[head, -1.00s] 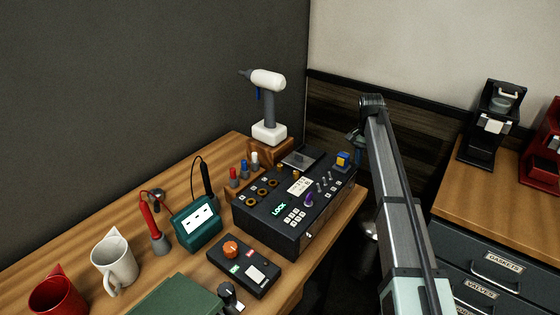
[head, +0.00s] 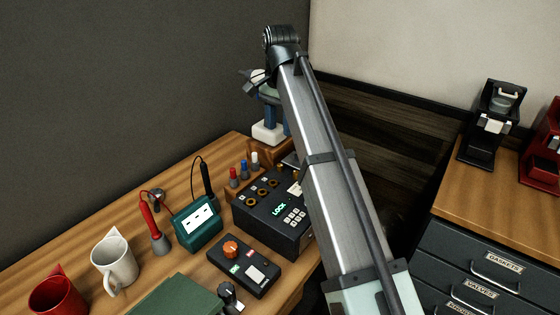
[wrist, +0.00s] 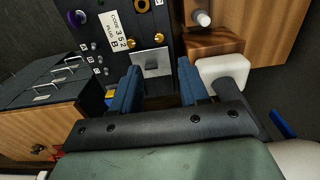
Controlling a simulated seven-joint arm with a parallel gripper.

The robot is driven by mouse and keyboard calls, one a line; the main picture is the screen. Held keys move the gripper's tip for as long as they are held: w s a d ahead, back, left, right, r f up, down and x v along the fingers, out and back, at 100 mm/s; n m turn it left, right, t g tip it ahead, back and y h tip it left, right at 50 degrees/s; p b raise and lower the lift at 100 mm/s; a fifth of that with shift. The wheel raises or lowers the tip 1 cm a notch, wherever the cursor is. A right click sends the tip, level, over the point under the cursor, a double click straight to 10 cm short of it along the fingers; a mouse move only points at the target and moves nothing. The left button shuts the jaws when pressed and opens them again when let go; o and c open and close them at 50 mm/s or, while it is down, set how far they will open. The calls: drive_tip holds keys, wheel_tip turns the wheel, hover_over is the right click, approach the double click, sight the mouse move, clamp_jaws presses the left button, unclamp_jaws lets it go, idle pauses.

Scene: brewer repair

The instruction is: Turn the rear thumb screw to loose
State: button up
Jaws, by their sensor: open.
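The black brewer unit (head: 262,222) sits on the bench with a lit green LOCK display. In the wrist view its panel (wrist: 108,62) carries two small brass screw heads (wrist: 159,38) beside a square metal plate (wrist: 152,62). I cannot tell how far either is turned, nor surely which is the rear thumb screw. My gripper (wrist: 158,84) is open and empty, its two blue fingers apart, with the plate showing between and beyond them. In the head view my gripper (head: 275,120) hangs above the unit's back end, in front of the white stand. My arm hides the unit's right side.
A white tool stand (head: 268,133) is close behind my gripper. Red, blue and white pegs (head: 244,170) stand at the unit's back left.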

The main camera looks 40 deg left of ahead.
sight(280, 165)
wheel_tip(280, 165, down, 12)
drive_tip(key=shift+f, duration=0.25)
idle(0.3)
drive_tip(key=shift+c, duration=0.2)
clamp_jaws()
